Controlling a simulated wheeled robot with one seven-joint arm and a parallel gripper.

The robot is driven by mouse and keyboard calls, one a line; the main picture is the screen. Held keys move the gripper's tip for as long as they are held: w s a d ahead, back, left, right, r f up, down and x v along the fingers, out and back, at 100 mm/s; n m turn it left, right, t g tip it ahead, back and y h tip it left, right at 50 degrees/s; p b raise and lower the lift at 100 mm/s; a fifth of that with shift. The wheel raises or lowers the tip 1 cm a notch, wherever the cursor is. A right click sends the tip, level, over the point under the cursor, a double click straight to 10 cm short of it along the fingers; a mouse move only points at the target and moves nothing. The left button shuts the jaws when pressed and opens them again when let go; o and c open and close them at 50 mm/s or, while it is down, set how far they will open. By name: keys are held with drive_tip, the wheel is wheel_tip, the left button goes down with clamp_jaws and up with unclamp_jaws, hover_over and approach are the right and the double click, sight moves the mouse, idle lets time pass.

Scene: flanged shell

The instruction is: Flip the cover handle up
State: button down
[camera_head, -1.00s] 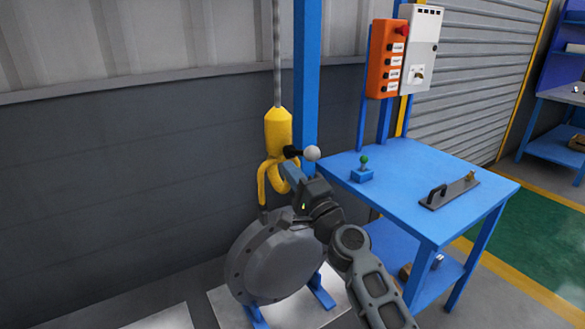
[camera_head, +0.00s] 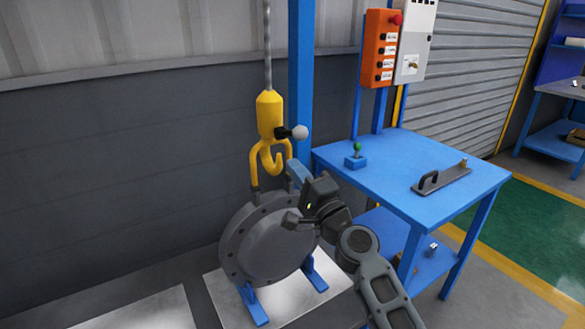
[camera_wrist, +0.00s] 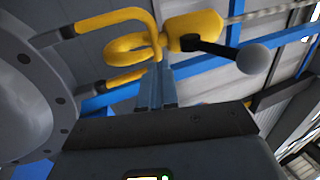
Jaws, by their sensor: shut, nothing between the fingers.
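The round grey flanged shell (camera_head: 268,245) stands upright on a blue stand, with part of its flange also in the wrist view (camera_wrist: 25,90). A yellow bail handle (camera_head: 254,170) rises from the top of its rim on grey lugs; it crosses the upper left of the wrist view (camera_wrist: 100,20). A yellow hook (camera_head: 270,115) hangs at the handle. My gripper (camera_head: 293,172) is shut and empty at the right of the handle. Its blue-grey fingers point toward the handle in the wrist view (camera_wrist: 155,88). I cannot tell whether they touch it.
A lever with a pale ball knob (camera_head: 299,132) sticks out from the hook body. A blue post (camera_head: 301,80) stands close behind.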

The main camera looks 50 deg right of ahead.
drive_tip(key=b+v, duration=0.2)
drive_tip(key=v, duration=0.5)
drive_tip(key=shift+s+r, duration=0.3)
drive_tip(key=shift+s, duration=0.15)
drive_tip(key=shift+a, duration=0.15)
drive_tip(key=s+a+f+n+g+y, duration=0.1)
drive_tip(key=s+a+f+n+g, duration=0.1)
drive_tip(key=s+a+f+n, duration=0.5)
drive_tip(key=s+a+f+n+g+y, duration=0.1)
drive_tip(key=s+a+f+n+g, duration=0.15)
drive_tip(key=s+a+f, duration=0.4)
drive_tip(key=s+a+r+n+y, duration=0.2)
drive_tip(key=s+n, duration=0.4)
drive_tip(key=s, duration=0.3)
drive_tip(key=s+a+r+n+g+y, duration=0.1)
drive_tip(key=s+a+r+n, duration=0.1)
drive_tip(key=s+a+n, duration=0.3)
drive_tip(key=s, duration=0.4)
drive_tip(key=shift+s+r+n+y, duration=0.2)
drive_tip(key=shift+r+n+y, duration=0.05)
drive_tip(key=shift+n+y, duration=0.15)
drive_tip(key=shift+d, duration=0.15)
